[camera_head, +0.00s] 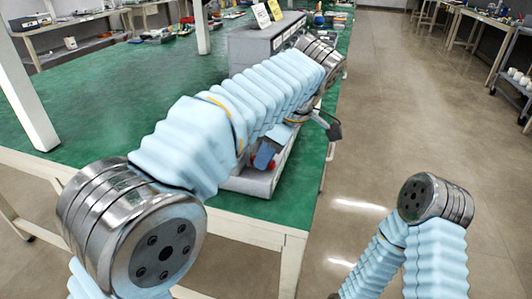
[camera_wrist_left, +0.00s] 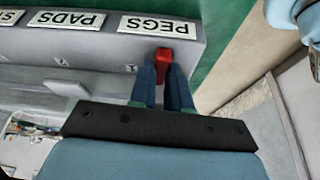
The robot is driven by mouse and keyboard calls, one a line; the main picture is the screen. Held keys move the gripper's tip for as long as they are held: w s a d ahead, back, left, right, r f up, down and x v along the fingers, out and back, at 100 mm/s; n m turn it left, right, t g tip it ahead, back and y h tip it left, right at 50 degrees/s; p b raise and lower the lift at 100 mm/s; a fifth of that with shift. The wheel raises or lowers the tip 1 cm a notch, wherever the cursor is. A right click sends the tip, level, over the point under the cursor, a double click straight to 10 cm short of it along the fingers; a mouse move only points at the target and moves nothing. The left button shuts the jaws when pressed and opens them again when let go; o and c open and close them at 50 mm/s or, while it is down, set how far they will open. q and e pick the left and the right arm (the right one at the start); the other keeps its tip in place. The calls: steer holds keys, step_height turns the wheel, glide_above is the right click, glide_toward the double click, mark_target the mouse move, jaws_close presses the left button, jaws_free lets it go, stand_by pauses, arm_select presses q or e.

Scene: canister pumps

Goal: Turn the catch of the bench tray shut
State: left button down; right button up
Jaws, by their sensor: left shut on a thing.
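The bench tray (camera_head: 250,182) is a grey box on the green bench, largely hidden behind my left arm in the head view. In the left wrist view the tray (camera_wrist_left: 80,45) shows a wall with labels reading PEGS and PADS, upside down. The red catch (camera_wrist_left: 164,56) sits on this wall beside the PEGS label. My left gripper (camera_wrist_left: 163,72) is shut on the catch, its two blue fingers on either side of it. In the head view my left gripper (camera_head: 264,156) is at the tray's near end. My right gripper is not in view; only the right arm shows.
A grey cabinet (camera_head: 255,48) with yellow and white cards stands farther back on the green bench (camera_head: 110,95). The bench's left part is bare. White posts stand by it. The floor to the right is open, with more benches beyond.

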arm_select(q)
steer(key=shift+n+g, duration=0.3)
steer(key=shift+n, duration=0.4)
steer(key=c, duration=1.4)
jaws_free()
steer(key=shift+o, duration=0.2)
